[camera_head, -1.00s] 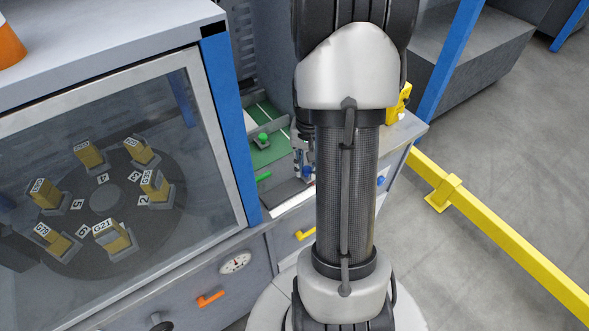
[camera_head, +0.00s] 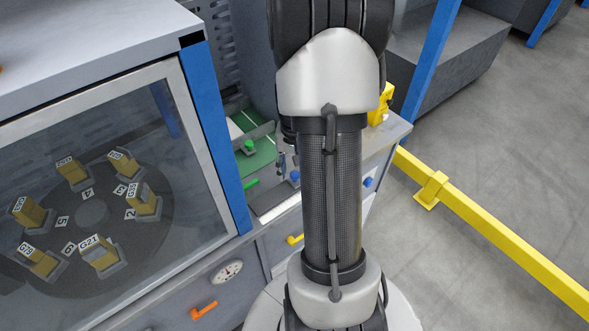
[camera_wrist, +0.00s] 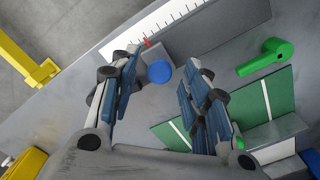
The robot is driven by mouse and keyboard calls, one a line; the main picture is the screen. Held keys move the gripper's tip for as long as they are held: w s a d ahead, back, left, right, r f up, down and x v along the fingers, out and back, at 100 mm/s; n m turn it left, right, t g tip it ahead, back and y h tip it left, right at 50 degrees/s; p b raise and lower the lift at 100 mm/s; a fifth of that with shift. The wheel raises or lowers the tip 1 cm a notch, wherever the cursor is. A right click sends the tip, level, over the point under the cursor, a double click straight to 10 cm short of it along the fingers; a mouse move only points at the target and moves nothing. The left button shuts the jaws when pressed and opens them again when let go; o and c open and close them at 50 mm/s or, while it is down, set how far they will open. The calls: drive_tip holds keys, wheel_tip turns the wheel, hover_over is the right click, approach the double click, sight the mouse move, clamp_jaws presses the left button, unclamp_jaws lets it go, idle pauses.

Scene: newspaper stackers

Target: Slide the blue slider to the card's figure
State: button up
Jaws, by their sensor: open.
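The blue slider (camera_wrist: 159,72) is a round blue knob on a small grey block with a red pointer, beside a white ruled scale (camera_wrist: 150,32) in the wrist view. In the head view a blue knob (camera_head: 295,175) shows just left of my arm. My gripper (camera_wrist: 161,62) is open, its two fingers on either side of the blue knob in the wrist picture. I cannot tell whether they touch it. In the head view my arm mostly hides the gripper (camera_head: 284,161). I see no readable card with a figure.
A glass-fronted cabinet with labelled yellow blocks (camera_head: 99,254) stands left. Another blue knob (camera_head: 368,182) is on the front panel. A yellow rail (camera_head: 480,220) crosses the floor at right.

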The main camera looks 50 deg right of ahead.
wheel_tip(320, 180, up, 12)
drive_tip(key=shift+f, duration=0.2)
idle(0.6)
